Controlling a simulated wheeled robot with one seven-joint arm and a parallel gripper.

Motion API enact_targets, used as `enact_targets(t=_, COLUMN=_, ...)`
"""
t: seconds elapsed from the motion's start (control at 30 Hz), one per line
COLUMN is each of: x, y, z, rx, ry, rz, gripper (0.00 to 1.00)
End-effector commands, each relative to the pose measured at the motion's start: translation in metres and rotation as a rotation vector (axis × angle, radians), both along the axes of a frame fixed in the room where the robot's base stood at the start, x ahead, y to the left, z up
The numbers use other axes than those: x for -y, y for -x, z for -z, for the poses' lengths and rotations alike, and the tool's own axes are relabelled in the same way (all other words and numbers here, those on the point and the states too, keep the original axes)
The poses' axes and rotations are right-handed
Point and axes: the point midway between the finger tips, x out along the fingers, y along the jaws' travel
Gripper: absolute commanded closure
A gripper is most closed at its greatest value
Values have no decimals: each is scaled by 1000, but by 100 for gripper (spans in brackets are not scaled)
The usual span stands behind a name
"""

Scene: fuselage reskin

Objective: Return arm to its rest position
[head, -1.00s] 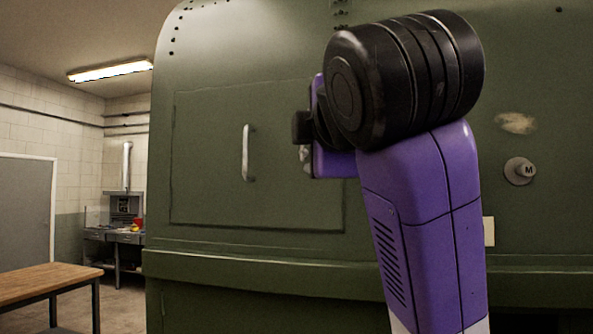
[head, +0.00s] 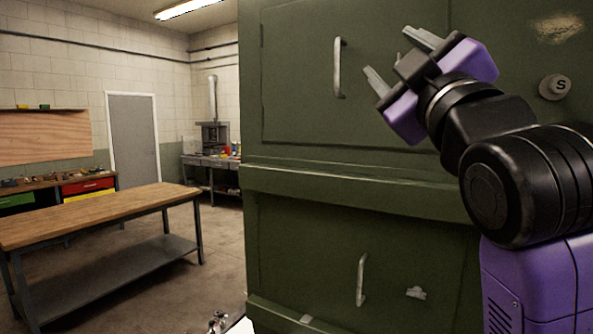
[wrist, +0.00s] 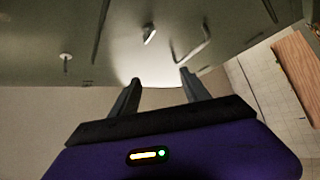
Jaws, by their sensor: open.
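My gripper (head: 396,61) is open and empty, with its two grey fingers apart, at the upper right of the head view. It is in front of the green fuselage wall (head: 290,210), near a closed panel with a metal handle (head: 338,68). My arm is bent, with the purple and black links at the right edge. In the wrist view the open fingers (wrist: 155,82) point toward the green wall, with nothing between them. I cannot tell the exact gap between the fingertips and the wall.
A wooden-topped table (head: 95,214) stands at the left, with a lower shelf. A round knob marked S (head: 555,87) sticks out of the wall at right. A lower panel handle (head: 361,280) also sticks out.

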Motion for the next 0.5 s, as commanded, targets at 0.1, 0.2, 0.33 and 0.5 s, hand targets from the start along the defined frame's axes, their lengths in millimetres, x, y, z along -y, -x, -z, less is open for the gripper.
enact_targets(t=0.1, x=3, y=-4, z=44, rx=1, ry=-92, rz=-62, gripper=45)
enact_targets(t=0.2, x=7, y=-3, z=77, rx=4, ry=-166, rz=-107, gripper=45)
enact_targets(t=0.33, x=12, y=1, z=121, rx=2, ry=-258, rz=-157, gripper=45)
enact_targets(t=0.5, x=19, y=13, z=180, rx=-10, ry=-368, rz=-207, gripper=45)
